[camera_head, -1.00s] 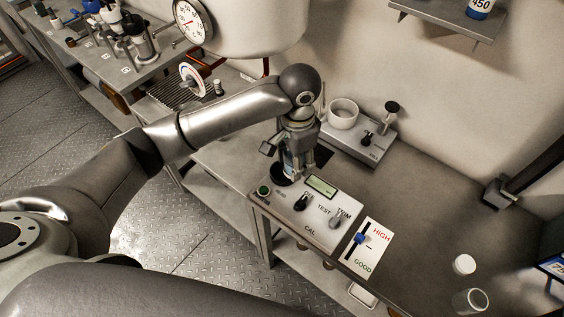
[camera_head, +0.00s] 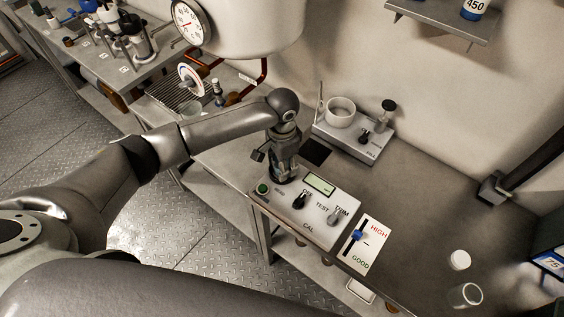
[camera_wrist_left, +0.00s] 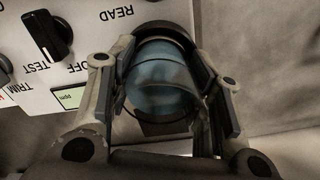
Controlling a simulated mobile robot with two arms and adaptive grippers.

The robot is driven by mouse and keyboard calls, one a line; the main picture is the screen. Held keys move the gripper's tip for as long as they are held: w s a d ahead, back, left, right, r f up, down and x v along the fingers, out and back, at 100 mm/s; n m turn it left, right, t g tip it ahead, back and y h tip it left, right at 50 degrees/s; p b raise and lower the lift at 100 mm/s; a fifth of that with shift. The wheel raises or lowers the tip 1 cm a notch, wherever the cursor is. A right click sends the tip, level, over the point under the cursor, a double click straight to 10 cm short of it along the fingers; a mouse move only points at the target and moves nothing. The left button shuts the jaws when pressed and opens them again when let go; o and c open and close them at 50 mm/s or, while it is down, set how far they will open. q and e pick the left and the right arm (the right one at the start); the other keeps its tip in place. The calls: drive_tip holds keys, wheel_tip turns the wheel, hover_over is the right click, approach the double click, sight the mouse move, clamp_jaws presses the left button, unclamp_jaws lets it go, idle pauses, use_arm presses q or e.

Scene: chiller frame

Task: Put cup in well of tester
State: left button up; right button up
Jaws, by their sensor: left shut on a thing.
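The tester (camera_head: 313,209) is a pale box with a green button, a small display, a dark selector knob and a trim knob. It stands at the front edge of the bench. My left gripper (camera_head: 282,177) points down over the tester's back left part. In the left wrist view, my left gripper (camera_wrist_left: 165,100) is shut on the cup (camera_wrist_left: 163,75), which is clear with a bluish tint. The cup's far end meets a dark round rim at the tester's well (camera_wrist_left: 190,18). How deep the cup sits there I cannot tell. My right gripper is not in view.
A stirrer unit (camera_head: 352,138) with a white bowl (camera_head: 341,111) stands behind. A HIGH/GOOD slider card (camera_head: 364,244) is at the tester's right. A white cap (camera_head: 459,260) and a clear jar (camera_head: 465,296) stand at the bench's right. The middle of the bench is clear.

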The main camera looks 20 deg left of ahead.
use_arm(q)
drive_tip(key=shift+f, duration=0.1)
drive_tip(key=o, duration=1.1)
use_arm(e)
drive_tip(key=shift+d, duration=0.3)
use_arm(q)
wheel_tip(320, 180, up, 12)
drive_tip(key=shift+r+b, duration=0.15)
drive_tip(key=shift+b, duration=0.5)
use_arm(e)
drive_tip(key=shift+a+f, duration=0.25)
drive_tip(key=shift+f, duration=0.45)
use_arm(q)
drive_tip(key=shift+s, duration=0.1)
